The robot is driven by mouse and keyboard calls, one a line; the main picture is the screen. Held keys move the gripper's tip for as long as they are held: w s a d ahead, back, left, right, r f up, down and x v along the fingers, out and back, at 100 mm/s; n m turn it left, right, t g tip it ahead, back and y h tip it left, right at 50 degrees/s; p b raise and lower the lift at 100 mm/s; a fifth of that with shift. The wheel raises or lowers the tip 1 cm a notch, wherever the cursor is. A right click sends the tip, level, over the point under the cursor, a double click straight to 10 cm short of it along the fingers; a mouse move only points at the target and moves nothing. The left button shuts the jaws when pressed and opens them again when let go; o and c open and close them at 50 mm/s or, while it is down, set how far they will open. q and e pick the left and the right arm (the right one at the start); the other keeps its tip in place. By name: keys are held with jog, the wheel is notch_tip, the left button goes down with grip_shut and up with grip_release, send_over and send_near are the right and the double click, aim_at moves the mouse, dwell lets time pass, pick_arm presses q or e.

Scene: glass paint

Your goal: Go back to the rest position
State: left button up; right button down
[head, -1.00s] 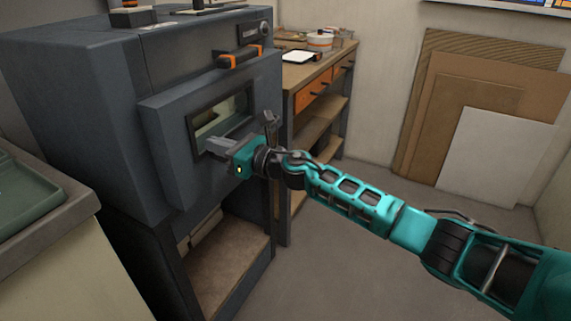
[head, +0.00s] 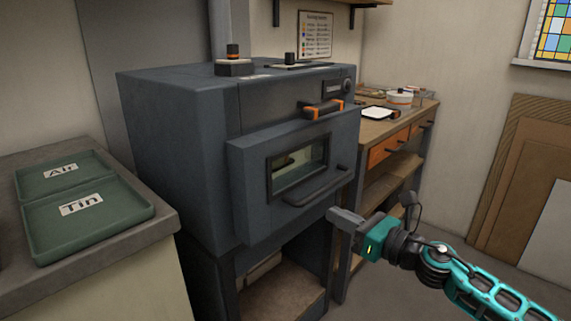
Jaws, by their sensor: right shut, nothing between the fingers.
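My right gripper (head: 345,218) is shut and empty. It is in front of the lower right of a dark grey kiln (head: 180,150), apart from the kiln's door handle (head: 318,188). The kiln door (head: 248,180) has a small window (head: 297,163) and looks shut. My right arm comes in from the lower right and is teal and black. My left gripper is not in view.
A counter (head: 160,225) at the left holds green trays labelled Air (head: 62,172) and Tin (head: 85,218). A wooden workbench (head: 425,112) with orange drawers stands right of the kiln. Boards (head: 515,170) lean on the right wall. Floor is clear between the boards and workbench.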

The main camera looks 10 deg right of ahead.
pick_arm(q)
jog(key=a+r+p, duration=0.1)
jog(key=p, duration=0.1)
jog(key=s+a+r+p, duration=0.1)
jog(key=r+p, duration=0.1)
jog(key=p, duration=0.1)
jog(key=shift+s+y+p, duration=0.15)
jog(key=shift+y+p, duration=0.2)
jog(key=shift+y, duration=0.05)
pick_arm(e)
jog(key=s+f+n+g+h, duration=0.1)
jog(key=s+f+n+h, duration=0.3)
jog(key=s+f+n, duration=0.6)
jog(key=s+f+n+g+h, duration=0.2)
jog(key=s+f+n+h, duration=0.3)
jog(key=s+f+n, duration=0.5)
jog(key=s+n, duration=0.6)
jog(key=n, duration=0.5)
jog(key=shift+d+n+h, duration=0.2)
jog(key=shift+n+h, duration=0.1)
jog(key=shift+n, duration=0.1)
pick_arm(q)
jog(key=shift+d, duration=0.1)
pick_arm(e)
jog(key=shift+w+f, duration=0.1)
